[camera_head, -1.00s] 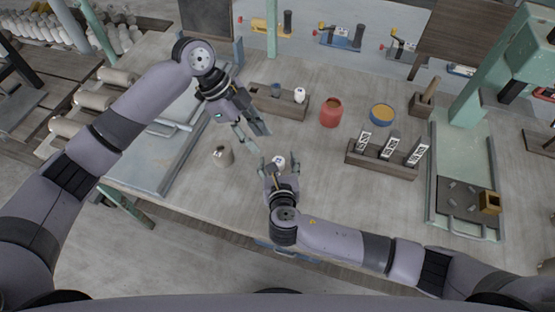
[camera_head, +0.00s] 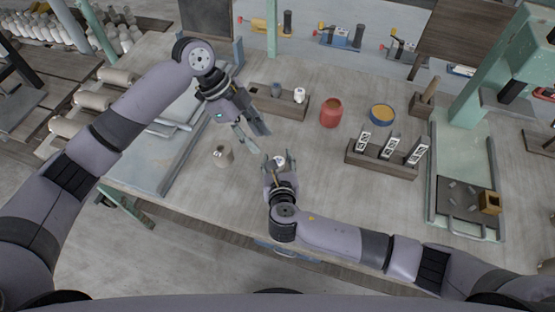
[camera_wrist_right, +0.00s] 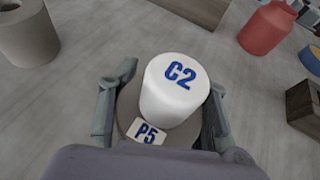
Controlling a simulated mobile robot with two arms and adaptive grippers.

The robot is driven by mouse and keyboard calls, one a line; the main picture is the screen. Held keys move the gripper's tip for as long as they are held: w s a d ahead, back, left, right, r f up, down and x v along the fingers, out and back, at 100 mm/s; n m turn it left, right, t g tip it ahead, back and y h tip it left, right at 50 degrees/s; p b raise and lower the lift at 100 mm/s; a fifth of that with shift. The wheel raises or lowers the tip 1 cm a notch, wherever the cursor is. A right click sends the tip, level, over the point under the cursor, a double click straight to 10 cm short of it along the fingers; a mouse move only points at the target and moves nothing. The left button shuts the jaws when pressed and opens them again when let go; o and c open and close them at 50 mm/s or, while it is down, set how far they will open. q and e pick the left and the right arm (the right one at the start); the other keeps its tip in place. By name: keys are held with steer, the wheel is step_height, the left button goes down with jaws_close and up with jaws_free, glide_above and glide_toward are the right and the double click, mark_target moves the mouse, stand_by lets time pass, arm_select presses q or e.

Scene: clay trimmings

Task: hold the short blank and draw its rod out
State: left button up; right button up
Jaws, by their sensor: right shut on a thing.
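A grey-brown clay blank (camera_wrist_right: 128,108) with a tag reading P5 stands between the fingers of my right gripper (camera_wrist_right: 160,105). A white rod (camera_wrist_right: 172,90) with C2 in blue on its end rises from it. The rod's white end also shows in the head view (camera_head: 280,160). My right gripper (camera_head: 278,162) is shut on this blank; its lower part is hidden. A second grey blank (camera_head: 222,155), with a dark opening on top, stands apart to the left. My left gripper (camera_head: 253,132) is open and empty above the table, up and left of the held blank.
A red jar (camera_head: 331,112), a blue bowl with yellow contents (camera_head: 382,114) and a wooden rack with several tagged pieces (camera_head: 380,164) stand to the right. The table (camera_head: 215,205) is clear at the front left.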

mark_target(279, 162)
steer(key=c, duration=0.5)
jaws_close()
arm_select(q)
steer(key=shift+o, duration=0.2)
steer(key=shift+o, duration=0.6)
steer(key=shift+d, duration=0.1)
steer(key=shift+o, duration=1.2)
steer(key=s+d+r+m+t+y, duration=0.1)
steer(key=d+r+m+y, duration=0.4)
steer(key=m, duration=0.7)
steer(key=shift+s+d+r, duration=0.25)
steer(key=shift+s+d, duration=0.1)
steer(key=shift+s, duration=0.15)
arm_select(e)
steer(key=shift+d, duration=0.1)
arm_select(q)
step_height(279, 162, down, 11)
steer(key=m, duration=0.2)
steer(key=shift+a+f+m+t+y, duration=0.15)
steer(key=shift+m+t+y, duration=0.15)
steer(key=shift+t+y, duration=0.1)
